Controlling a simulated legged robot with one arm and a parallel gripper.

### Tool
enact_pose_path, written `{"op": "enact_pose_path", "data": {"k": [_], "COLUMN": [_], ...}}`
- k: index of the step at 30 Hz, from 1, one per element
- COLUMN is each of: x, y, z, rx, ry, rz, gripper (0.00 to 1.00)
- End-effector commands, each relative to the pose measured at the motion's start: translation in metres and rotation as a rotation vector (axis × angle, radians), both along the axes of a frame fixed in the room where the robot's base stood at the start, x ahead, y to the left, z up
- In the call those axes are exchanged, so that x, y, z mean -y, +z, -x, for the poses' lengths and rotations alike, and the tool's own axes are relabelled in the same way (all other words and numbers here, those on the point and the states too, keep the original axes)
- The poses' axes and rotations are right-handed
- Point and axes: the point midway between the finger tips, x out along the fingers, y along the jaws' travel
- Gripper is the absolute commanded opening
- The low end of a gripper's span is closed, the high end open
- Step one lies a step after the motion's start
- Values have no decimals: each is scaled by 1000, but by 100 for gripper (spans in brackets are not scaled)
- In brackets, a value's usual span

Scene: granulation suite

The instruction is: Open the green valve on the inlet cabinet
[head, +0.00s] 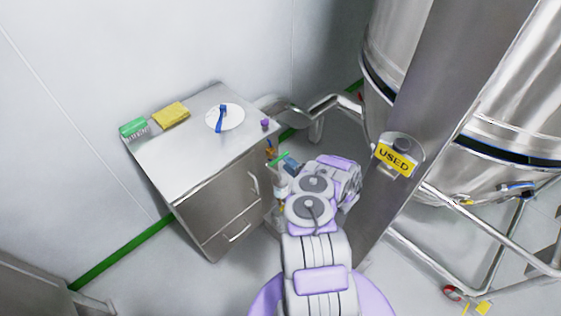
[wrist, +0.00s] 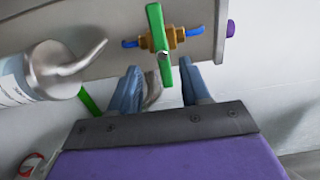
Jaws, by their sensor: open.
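The green valve handle (wrist: 158,42) sits on a brass body (wrist: 162,37) with blue pieces at both sides, on the side of the steel inlet cabinet (wrist: 100,65). The handle runs nearly upright in the wrist view, tilted slightly. In the head view the handle (head: 278,159) shows as a small green bar beside the cabinet (head: 215,160). My gripper (wrist: 160,70) is open, its blue fingers on either side of the handle's lower end. I cannot tell the depth gap, and no contact is clear. In the head view my wrist partly hides this spot.
A silver spouted container (wrist: 50,70) is close left of my gripper. A plate (head: 236,117) with a blue brush, a yellow cloth (head: 171,114) and a green box (head: 133,127) lie on the cabinet. A steel column with a USED sign (head: 394,156) and large vessel stand right.

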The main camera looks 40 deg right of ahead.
Motion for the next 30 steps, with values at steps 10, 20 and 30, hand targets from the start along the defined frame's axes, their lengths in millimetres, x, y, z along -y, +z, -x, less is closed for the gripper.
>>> {"op": "enact_pose_path", "data": {"k": [10, 20, 30], "x": [-9, -4, -9], "y": [1, 0, 2], "z": [-46, -51, -51], "rx": [1, 0, 0], "ry": [2, 0, 1], "rz": [4, -1, 3], "gripper": [47, 47, 19]}}
